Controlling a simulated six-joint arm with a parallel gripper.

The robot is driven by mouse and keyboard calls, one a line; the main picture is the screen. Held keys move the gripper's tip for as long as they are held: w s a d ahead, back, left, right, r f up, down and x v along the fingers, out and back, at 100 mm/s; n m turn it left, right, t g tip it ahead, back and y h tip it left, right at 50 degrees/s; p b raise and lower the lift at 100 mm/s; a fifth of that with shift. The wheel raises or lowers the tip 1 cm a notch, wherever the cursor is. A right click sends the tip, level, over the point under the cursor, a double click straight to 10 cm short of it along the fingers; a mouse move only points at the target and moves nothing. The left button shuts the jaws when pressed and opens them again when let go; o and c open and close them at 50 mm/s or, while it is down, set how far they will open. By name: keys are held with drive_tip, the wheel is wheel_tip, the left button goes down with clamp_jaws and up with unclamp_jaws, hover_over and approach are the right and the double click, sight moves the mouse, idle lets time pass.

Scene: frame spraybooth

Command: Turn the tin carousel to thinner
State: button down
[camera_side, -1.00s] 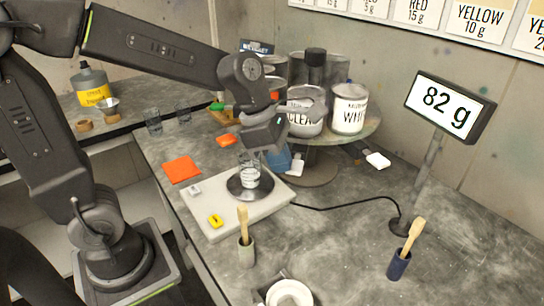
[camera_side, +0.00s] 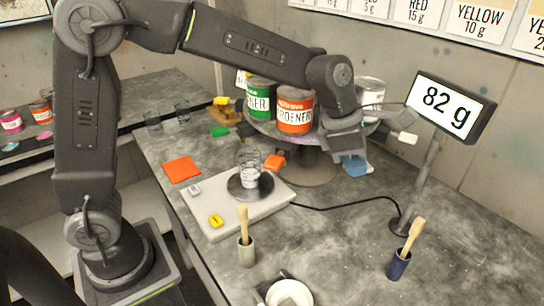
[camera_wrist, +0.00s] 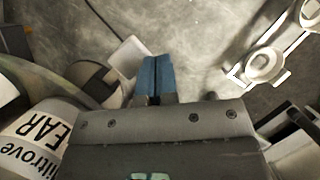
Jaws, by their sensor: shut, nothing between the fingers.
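The tin carousel (camera_side: 262,128) stands at the back of the bench on a round base. A green-labelled tin (camera_side: 258,103) and an orange-red hardener tin (camera_side: 295,112) face the front. A white-labelled tin (camera_side: 370,92) is at the right, partly behind my arm. A tin marked CLEAR (camera_wrist: 35,135) shows in the wrist view. No thinner label is readable. My gripper (camera_side: 354,168) is shut and empty at the carousel's front right, blue fingertips down. In the wrist view the fingertips (camera_wrist: 155,72) are together, close beside a pale tab (camera_wrist: 128,56); contact is unclear.
A glass cup (camera_side: 249,165) stands on the scale (camera_side: 217,222) in front. The display (camera_side: 447,107) reads 82 g. Brush holders (camera_side: 246,252) (camera_side: 398,265) stand on the front bench. A cable crosses the bench; the right side is mostly clear.

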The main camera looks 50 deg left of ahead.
sight(370, 169)
drive_tip(key=shift+w+d, duration=0.35)
drive_tip(key=shift+w, duration=0.45)
drive_tip(key=shift+w+d, duration=0.3)
drive_tip(key=shift+w, duration=0.45)
